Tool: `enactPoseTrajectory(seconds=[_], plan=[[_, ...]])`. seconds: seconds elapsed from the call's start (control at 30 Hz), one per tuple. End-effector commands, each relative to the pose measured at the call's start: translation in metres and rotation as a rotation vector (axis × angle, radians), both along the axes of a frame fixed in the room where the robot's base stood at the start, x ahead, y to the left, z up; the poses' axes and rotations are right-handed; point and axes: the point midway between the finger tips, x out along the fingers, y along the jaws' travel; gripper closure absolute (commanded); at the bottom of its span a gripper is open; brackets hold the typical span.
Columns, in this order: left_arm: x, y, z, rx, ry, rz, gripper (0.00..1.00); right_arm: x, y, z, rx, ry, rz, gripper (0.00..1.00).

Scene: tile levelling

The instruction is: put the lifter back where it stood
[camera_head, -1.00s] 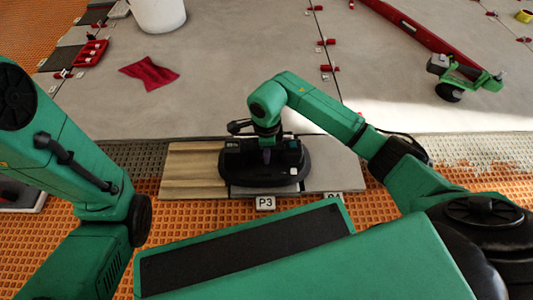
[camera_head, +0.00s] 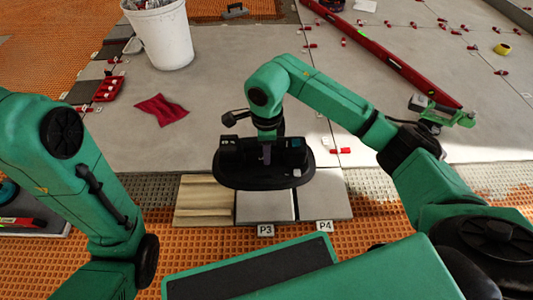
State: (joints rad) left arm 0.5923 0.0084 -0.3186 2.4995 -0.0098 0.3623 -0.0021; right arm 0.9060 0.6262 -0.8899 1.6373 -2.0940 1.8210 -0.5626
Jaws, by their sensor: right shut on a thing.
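The lifter (camera_head: 230,176) is a black tool with a wide oval base, at the centre of the head view. My right gripper (camera_head: 267,150) is above it and shut on it; the fingers are mostly hidden by the wrist and the tool. The lifter overlaps the far ends of the P3 tile (camera_head: 264,207) and the P4 tile (camera_head: 330,202) and the edge of the laid floor. I cannot tell how high it is above them. My left arm comes in at the left, but its gripper is out of view.
A beige ridged slab (camera_head: 203,205) lies left of the P3 tile. A white bucket (camera_head: 162,40), a red cloth (camera_head: 161,109) and a red tray (camera_head: 109,89) are at upper left. A long red level (camera_head: 385,55) and a green tool (camera_head: 437,112) are at right.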

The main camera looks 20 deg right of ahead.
Motion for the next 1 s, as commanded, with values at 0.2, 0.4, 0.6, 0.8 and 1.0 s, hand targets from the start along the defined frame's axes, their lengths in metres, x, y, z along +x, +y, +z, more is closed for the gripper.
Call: enactPoseTrajectory(seconds=[0.2,0.4,0.6,0.8,1.0], plan=[[-0.001,0.0,0.016,0.001,-0.001,0.0,1.0,0.001,0.0,0.019,0.001,-0.003,0.001,1.0],[-0.001,0.0,0.027,0.0,-0.002,0.001,1.0,0.001,0.0,0.032,0.001,-0.003,0.001,1.0],[-0.001,0.0,0.038,0.0,-0.002,0.001,1.0,0.001,0.0,0.046,0.002,-0.004,0.001,1.0],[-0.001,0.0,0.044,0.0,-0.002,0.001,1.0,0.001,0.001,0.054,0.002,-0.003,0.001,1.0],[-0.001,0.0,0.043,0.0,-0.002,0.0,1.0,0.001,0.0,0.053,0.002,-0.003,0.001,1.0]])
